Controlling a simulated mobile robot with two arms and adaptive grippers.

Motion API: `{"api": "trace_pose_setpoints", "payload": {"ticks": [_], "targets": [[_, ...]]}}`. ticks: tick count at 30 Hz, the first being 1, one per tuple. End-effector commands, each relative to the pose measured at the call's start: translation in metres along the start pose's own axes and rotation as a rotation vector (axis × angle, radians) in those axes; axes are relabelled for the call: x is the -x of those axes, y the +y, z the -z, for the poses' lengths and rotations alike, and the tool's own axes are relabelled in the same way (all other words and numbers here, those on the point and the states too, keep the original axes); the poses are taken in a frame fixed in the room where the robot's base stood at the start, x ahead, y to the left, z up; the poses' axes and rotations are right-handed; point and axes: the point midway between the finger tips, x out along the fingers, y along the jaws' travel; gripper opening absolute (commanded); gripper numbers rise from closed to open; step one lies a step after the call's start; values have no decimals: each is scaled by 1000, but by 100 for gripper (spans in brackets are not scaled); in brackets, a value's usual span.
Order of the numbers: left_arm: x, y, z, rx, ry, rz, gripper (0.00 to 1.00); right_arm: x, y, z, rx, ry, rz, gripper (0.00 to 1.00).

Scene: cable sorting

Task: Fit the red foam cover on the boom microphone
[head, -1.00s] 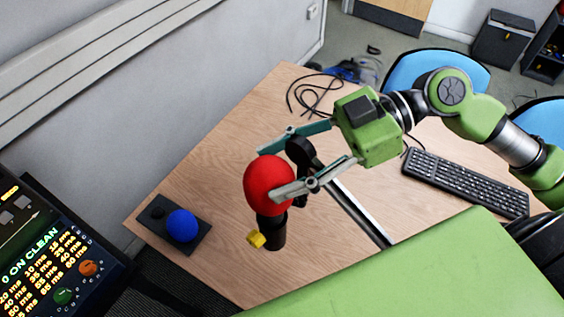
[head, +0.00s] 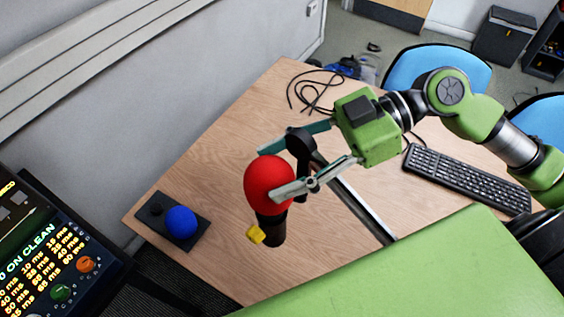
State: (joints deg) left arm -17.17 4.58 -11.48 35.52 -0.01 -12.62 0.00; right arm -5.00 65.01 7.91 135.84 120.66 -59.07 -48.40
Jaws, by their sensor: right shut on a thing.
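The red foam cover (head: 268,184) is a smooth red ball in the middle of the head view. It sits at the upper end of the black microphone body (head: 273,231), which stands about upright; how far it is pushed on cannot be seen. A small yellow part (head: 256,234) sticks out from the microphone's side. My right gripper (head: 268,172) comes in from the right and is shut on the red cover, one finger behind it and one across its right front. The boom (head: 364,210) runs behind the gripper, with a black joint (head: 299,144) between the fingers. My left gripper is out of view.
A blue foam ball (head: 181,222) rests on a dark tray (head: 152,228) at the table's left corner. A keyboard (head: 466,181) lies at the right. A black cable (head: 312,94) is coiled at the far edge. A lit rack panel (head: 60,262) stands at the lower left. The wooden table (head: 215,165) is bare between.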

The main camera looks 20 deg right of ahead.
Motion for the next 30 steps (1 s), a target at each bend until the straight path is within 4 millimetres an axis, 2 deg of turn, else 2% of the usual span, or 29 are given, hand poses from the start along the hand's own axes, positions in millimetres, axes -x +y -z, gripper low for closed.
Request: {"api": "trace_pose_setpoints", "payload": {"ticks": [30], "targets": [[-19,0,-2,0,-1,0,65,-9,0,-22,0,1,0,38]]}}
